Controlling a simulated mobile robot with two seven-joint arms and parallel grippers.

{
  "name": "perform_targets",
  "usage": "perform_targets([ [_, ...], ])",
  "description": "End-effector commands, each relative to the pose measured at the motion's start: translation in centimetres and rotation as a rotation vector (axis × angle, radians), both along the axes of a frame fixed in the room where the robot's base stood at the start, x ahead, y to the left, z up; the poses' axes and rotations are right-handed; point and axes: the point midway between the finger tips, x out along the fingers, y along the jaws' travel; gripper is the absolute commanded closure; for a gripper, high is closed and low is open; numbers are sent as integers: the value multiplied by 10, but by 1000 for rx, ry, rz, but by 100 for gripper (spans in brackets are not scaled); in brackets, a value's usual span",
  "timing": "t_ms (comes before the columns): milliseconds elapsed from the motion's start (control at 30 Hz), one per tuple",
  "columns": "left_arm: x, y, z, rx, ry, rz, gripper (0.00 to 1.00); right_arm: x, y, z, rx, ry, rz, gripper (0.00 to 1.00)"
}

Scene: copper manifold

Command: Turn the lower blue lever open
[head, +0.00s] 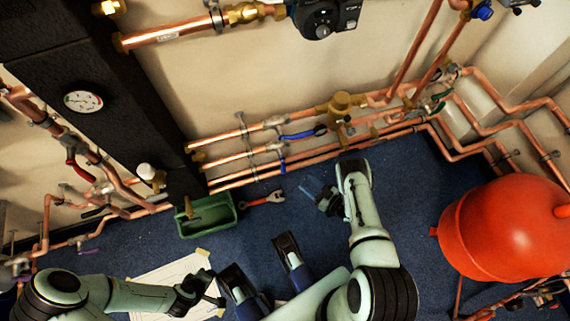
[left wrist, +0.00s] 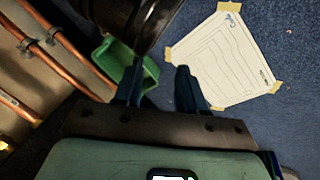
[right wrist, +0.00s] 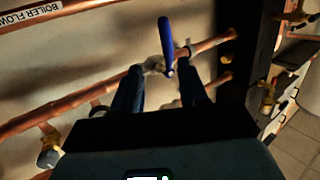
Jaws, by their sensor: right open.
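The lower blue lever (head: 282,163) hangs below its copper pipe in the head view, roughly crosswise to it. A blue lever also stands crosswise to a pipe in the right wrist view (right wrist: 166,42), ahead of the gap between my fingers; it looks like the lower one. My right gripper (head: 318,194) is open and empty, below and right of the lever in the head view, apart from it. It also shows in the right wrist view (right wrist: 161,85). My left gripper (left wrist: 156,82) is open and empty over the floor.
An upper blue lever (head: 303,134) lies nearly along its pipe above. A green tray (head: 228,213), a red wrench (head: 262,198) and a taped paper sheet (head: 150,283) are on the blue floor. A red tank (head: 505,235) stands right. A black column (head: 110,90) is left.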

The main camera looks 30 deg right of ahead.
Motion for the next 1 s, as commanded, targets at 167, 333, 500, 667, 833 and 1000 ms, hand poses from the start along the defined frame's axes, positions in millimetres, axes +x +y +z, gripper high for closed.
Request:
perform_targets([
  [167, 11, -6, 6, -4, -40, -30, 60, -3, 7, 15, 32, -97, 49, 57],
  [333, 16, -3, 1, 2, -52, -26, 60, 15, 14, 16, 34, -103, 53, 57],
  [500, 26, 2, -6, 17, -78, -15, 60, 48, 26, 15, 33, -103, 52, 57],
  [667, 24, 6, -17, 24, -68, -8, 60, 80, 38, 15, 32, -102, 51, 57],
  [833, 10, 8, -29, 21, -20, -8, 60, 106, 47, 15, 31, -102, 51, 57],
  [1000, 3, 9, -35, 19, 4, -6, 60, 118, 51, 16, 33, -100, 49, 57],
])
